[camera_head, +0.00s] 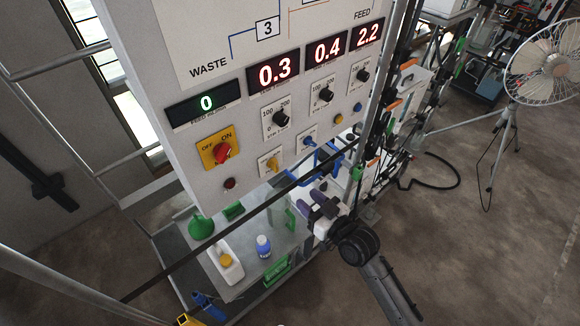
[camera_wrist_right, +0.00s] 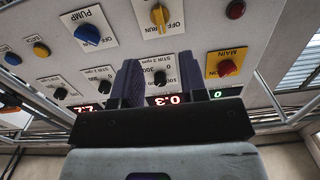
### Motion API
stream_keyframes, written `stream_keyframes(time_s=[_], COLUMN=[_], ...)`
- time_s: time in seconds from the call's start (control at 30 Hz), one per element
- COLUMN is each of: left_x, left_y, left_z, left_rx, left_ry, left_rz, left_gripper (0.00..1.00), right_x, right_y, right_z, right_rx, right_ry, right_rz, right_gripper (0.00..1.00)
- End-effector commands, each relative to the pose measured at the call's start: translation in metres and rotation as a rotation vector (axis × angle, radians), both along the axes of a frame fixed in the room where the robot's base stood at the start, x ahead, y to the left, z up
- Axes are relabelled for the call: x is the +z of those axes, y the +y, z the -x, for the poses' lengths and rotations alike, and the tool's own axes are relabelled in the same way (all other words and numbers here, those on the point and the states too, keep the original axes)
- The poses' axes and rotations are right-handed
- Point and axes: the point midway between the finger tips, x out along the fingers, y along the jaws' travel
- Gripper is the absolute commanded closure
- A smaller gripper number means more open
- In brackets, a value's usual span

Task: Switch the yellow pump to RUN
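The yellow pump switch (camera_head: 270,164) is a yellow knob on a white plate, low on the control panel, right of the red main switch. In the right wrist view the yellow knob (camera_wrist_right: 159,16) is at the top, upside down, beside OFF and RUN lettering; its exact setting is hard to read. My right gripper (camera_head: 314,205), with purple fingers, is below and right of the knob in the head view, apart from the panel. In the wrist view its fingers (camera_wrist_right: 160,85) stand apart with nothing between them. My left gripper does not show.
The red main switch (camera_head: 222,152) on a yellow plate and the blue pump switch (camera_head: 309,142) flank the yellow one. A small red lamp (camera_head: 229,184) sits below. Black dials (camera_head: 281,118) are above. A blue-labelled bottle (camera_head: 263,246) stands on the bench beneath.

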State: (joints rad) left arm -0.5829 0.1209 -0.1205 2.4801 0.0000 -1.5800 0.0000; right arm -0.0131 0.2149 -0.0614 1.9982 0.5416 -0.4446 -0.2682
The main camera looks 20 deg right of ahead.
Motion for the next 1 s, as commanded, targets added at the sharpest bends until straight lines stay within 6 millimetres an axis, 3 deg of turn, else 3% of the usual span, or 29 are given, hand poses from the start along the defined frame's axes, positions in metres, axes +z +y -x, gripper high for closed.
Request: stream_keyframes(time_s=[0.23, 0.7, 1.0], left_x=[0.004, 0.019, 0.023], left_y=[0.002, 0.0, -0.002], left_z=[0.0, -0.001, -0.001], left_rx=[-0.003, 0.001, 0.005], left_ry=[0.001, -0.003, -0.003], left_rz=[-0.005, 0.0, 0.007], left_gripper=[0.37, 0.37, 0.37], right_x=[0.008, 0.008, 0.006], right_y=[0.002, 0.026, 0.034], right_z=[-0.015, -0.097, -0.126], right_rx=[-0.011, -0.01, -0.009], right_ry=[-0.049, -0.046, -0.044], right_rz=[0.028, 0.029, 0.03], right_gripper=[0.61, 0.61, 0.61])
